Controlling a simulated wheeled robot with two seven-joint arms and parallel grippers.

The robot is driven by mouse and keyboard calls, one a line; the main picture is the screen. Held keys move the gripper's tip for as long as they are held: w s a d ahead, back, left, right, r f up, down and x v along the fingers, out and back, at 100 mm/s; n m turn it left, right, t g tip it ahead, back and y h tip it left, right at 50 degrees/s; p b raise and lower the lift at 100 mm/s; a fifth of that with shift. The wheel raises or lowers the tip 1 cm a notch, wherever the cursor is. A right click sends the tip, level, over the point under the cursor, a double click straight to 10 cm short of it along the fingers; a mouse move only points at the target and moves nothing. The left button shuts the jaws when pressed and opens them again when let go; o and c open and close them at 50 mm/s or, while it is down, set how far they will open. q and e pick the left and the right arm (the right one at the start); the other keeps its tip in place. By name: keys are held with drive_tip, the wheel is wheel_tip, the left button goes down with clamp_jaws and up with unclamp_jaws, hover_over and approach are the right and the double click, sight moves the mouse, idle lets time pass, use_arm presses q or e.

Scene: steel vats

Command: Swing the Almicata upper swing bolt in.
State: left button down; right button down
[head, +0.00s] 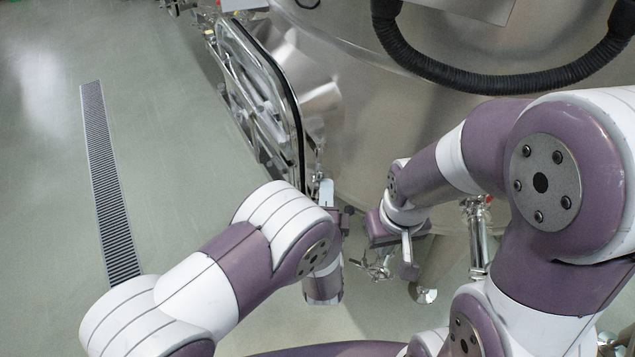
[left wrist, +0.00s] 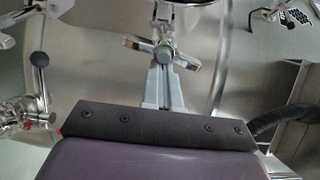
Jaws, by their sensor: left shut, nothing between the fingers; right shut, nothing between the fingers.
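A steel bolt with a winged hand nut (left wrist: 163,52) shows in the left wrist view, just beyond my left fingertips; it looks like a swing bolt. The picture does not tell whether it is the upper one, or whether the fingers touch it. My left gripper (left wrist: 163,72) is shut and empty; in the head view it (head: 326,184) is beside the lower end of the open door (head: 302,125) on the vat (head: 350,130). My forearm and hand hide part of that area. My right gripper (head: 408,262) is shut and empty, lower right of the left one, in front of the vat.
A black corrugated hose (head: 480,82) loops across the vat. A lever with a black ball knob (left wrist: 39,59) and a steel fitting (left wrist: 30,112) are at the left of the left wrist view. A floor drain (head: 108,185) runs through open floor on the left.

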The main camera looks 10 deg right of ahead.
use_arm(q)
drive_tip(key=shift+w+a+p, duration=0.2)
drive_tip(key=shift+w+a, duration=0.45)
drive_tip(key=shift+a, duration=0.75)
drive_tip(key=shift+w+a+p, duration=0.15)
drive_tip(key=shift+w+a, duration=0.5)
drive_tip(key=shift+a, duration=0.75)
drive_tip(key=shift+w+a+p, duration=0.2)
drive_tip(key=shift+w+a, duration=0.45)
drive_tip(key=shift+a, duration=0.75)
drive_tip(key=w, duration=0.1)
drive_tip(key=w+a, duration=0.2)
drive_tip(key=shift+w+a+r+b, duration=0.15)
drive_tip(key=shift+r+b, duration=0.15)
drive_tip(key=shift+b, duration=0.1)
use_arm(e)
drive_tip(key=shift+s+d+r, duration=0.1)
drive_tip(key=shift+s+r, duration=0.15)
drive_tip(key=shift+s, duration=0.15)
drive_tip(key=shift+w, duration=0.15)
